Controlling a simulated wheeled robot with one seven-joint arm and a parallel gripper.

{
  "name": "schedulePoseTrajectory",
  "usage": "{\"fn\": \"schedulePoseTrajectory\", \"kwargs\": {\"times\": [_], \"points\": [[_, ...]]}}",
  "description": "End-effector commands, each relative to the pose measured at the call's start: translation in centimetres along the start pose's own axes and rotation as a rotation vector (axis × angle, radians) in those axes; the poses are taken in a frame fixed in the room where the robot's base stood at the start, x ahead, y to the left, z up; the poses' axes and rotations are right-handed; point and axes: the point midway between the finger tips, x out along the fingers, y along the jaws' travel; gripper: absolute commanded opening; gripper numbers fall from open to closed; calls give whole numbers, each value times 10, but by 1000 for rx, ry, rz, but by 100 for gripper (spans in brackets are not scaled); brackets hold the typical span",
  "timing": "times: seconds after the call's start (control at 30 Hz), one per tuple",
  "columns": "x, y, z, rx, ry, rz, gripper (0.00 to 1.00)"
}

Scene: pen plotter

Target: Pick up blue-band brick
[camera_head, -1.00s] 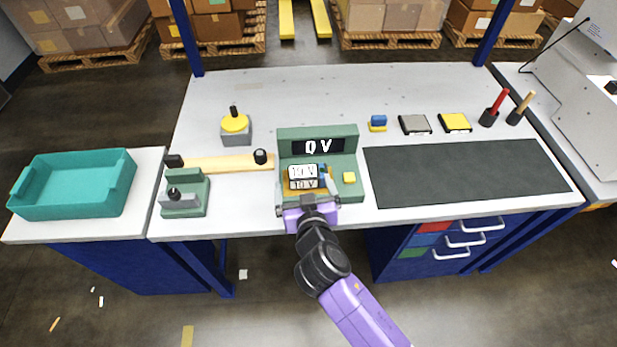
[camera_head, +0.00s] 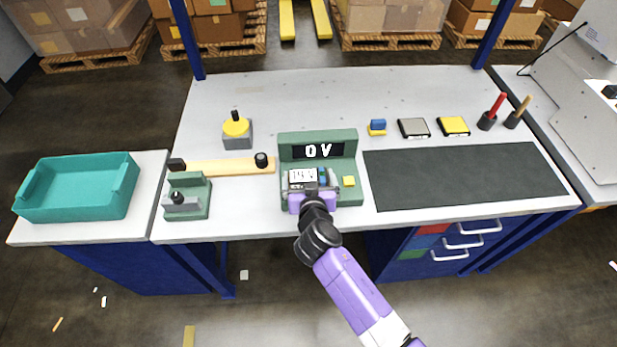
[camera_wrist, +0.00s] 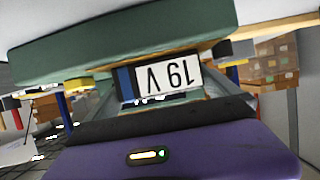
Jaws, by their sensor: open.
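The blue-band brick (camera_head: 303,175) sits in the green tester (camera_head: 318,140) on the workbench. It has a white label that seems to read "19 V" and a blue band at its right end. In the wrist view the label of the brick (camera_wrist: 165,78) appears upside down, with the blue band at the left. My gripper (camera_head: 314,190) is open at the near side of the brick and covers its lower front. I cannot tell whether the jaws touch it. The tester's dark display reads "0 V".
A yellow button (camera_head: 349,181) is on the tester, right of my gripper. A wooden bar (camera_head: 215,167) and a green fixture (camera_head: 187,200) are to the left. A dark mat (camera_head: 465,173) lies clear at right. A teal tray (camera_head: 75,200) stands far left.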

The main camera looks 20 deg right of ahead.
Motion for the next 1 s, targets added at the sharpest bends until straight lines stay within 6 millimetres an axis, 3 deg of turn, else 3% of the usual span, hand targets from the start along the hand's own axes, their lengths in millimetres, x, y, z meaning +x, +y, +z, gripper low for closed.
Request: {"fn": "schedulePoseTrajectory", "kwargs": {"times": [0.3,0.67,1.0], "points": [[4,0,0,0,0,-1,98],[3,0,-1,0,2,-1,29],[1,0,-8,1,3,-1,29]]}}
